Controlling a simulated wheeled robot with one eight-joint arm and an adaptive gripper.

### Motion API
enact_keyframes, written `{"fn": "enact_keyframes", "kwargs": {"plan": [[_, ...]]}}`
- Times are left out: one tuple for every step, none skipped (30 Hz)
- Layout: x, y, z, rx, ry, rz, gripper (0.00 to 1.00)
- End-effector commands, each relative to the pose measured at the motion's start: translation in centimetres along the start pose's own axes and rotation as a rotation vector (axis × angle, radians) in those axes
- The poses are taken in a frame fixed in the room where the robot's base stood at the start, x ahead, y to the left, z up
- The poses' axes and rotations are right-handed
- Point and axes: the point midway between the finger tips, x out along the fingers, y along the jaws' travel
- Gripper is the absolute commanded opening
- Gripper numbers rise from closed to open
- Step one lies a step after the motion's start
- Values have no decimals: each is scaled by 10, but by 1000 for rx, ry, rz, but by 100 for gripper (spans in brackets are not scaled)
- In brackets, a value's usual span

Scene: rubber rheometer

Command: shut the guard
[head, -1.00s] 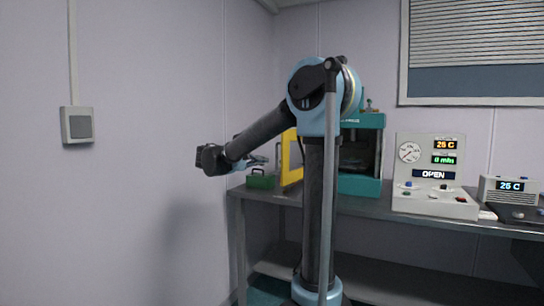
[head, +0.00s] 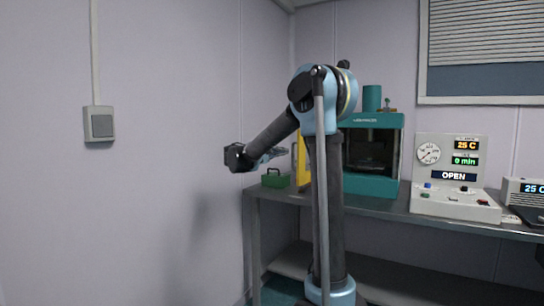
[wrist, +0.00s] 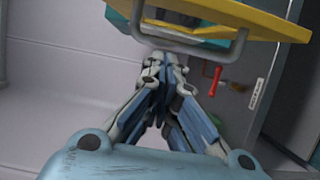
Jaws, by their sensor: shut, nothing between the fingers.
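The guard (head: 302,160) is a yellow-framed panel standing swung out at the left front of the teal machine (head: 371,186). In the head view my arm hides much of it. In the wrist view the guard's yellow edge (wrist: 258,24) crosses the top, with a grey bar handle (wrist: 190,52) below it. My gripper (head: 283,152) is left of the guard in the head view. In the wrist view its fingertips (wrist: 163,68) are together and empty, close to the handle bar; I cannot tell if they touch it.
A green box (head: 275,179) sits at the bench's left end. A control unit (head: 455,193) reading OPEN, 25 C and 0 min stands right of the machine. A red-handled part (wrist: 215,82) shows beyond my fingers. The wall is at left, with clear floor before it.

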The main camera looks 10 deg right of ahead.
Motion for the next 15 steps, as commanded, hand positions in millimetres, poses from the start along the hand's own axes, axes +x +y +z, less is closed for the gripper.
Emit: {"fn": "enact_keyframes", "kwargs": {"plan": [[7,0,3,0,-1,0,0],[7,0,9,0,0,0,0],[8,0,14,0,0,0,0],[8,0,18,0,-1,0,0],[9,0,21,0,-1,0,0],[10,0,25,0,-1,0,0],[11,0,28,0,-1,0,0],[12,0,30,0,-1,0,0],[12,0,33,0,-1,0,0],[12,0,34,0,0,0,0],[13,0,36,0,0,0,0],[13,0,37,0,0,0,0],[13,0,38,0,0,0,0],[13,0,38,0,0,0,0],[14,0,39,0,0,0,0]]}}
